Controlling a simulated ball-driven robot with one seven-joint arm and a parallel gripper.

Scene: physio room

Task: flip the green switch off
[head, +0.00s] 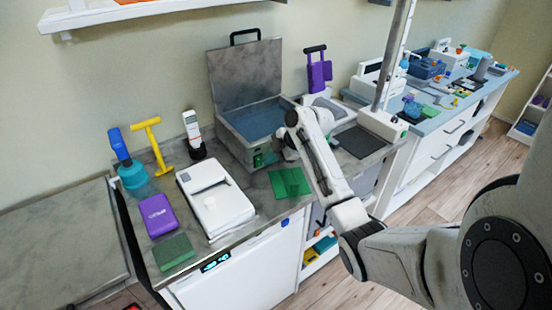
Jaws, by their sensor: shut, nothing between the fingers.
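A small green part (264,159), possibly the green switch, shows low on the front of the grey metal box (237,150). Its setting is too small to tell. My gripper (276,152) is at the box's front right, just right of the green part, and looks shut and empty. My wrist hides part of the box's right side and front. I cannot tell whether the fingertips touch the box or the green part.
The box's lid (245,75) stands open. A white device (215,197) and green cloth (290,182) lie in front.

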